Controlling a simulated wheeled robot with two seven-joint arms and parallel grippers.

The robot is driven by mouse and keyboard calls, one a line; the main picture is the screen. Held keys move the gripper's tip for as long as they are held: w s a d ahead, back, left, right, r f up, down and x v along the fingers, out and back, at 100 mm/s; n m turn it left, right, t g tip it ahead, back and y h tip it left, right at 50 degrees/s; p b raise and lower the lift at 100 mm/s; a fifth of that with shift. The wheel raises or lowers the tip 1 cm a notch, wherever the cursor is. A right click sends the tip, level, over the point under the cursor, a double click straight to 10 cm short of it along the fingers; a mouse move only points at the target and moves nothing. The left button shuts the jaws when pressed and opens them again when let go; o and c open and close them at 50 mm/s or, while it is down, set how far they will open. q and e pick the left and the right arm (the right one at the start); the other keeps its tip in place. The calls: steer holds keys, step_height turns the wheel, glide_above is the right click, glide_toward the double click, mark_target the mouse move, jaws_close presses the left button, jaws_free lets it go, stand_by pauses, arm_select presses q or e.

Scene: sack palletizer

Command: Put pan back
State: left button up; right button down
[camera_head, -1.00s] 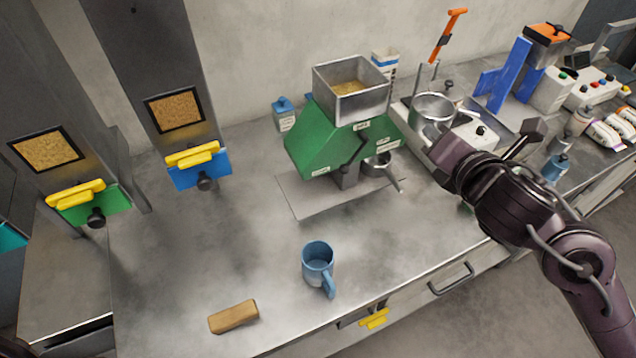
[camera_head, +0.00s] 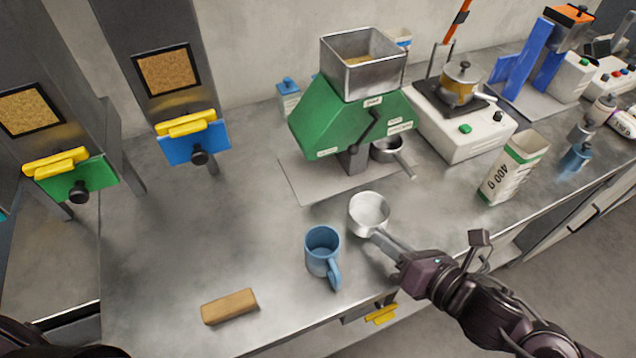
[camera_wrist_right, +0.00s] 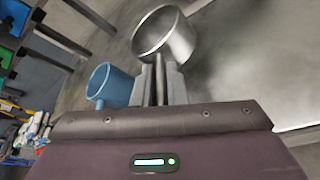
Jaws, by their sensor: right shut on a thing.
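A round metal pan (camera_head: 369,212) with a straight handle is in front of the green mill, beside the blue mug. My right gripper (camera_head: 397,255) is shut on its handle. In the right wrist view the pan (camera_wrist_right: 168,38) is just beyond the fingers (camera_wrist_right: 160,85), its handle between them. I cannot tell whether the pan touches the counter or hangs just above it. A small metal pan (camera_head: 388,150) with a handle is under the mill's outlet. My left gripper is not in view.
The blue mug (camera_head: 322,250) is close to the held pan, and a wooden block (camera_head: 230,306) lies at the counter's front. The green mill (camera_head: 345,118) stands behind. The counter's left middle is clear.

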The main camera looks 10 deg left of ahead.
steer(key=p, duration=0.5)
glide_above(327, 202)
steer(key=shift+s+d+r, duration=0.15)
steer(key=shift+s+d, duration=0.1)
steer(key=shift+w+a+r, duration=0.1)
steer(key=shift+w+a, duration=0.15)
steer(key=shift+a, duration=0.05)
step_height(327, 202, down, 3)
steer(key=shift+f+p, duration=0.2)
steer(key=shift+p, duration=0.6)
steer(key=shift+f, duration=0.2)
steer(key=shift+f, duration=0.1)
steer(key=c, duration=1.9)
jaws_free()
steer(key=shift+f, duration=0.1)
steer(key=o, duration=0.4)
steer(key=shift+o, duration=0.2)
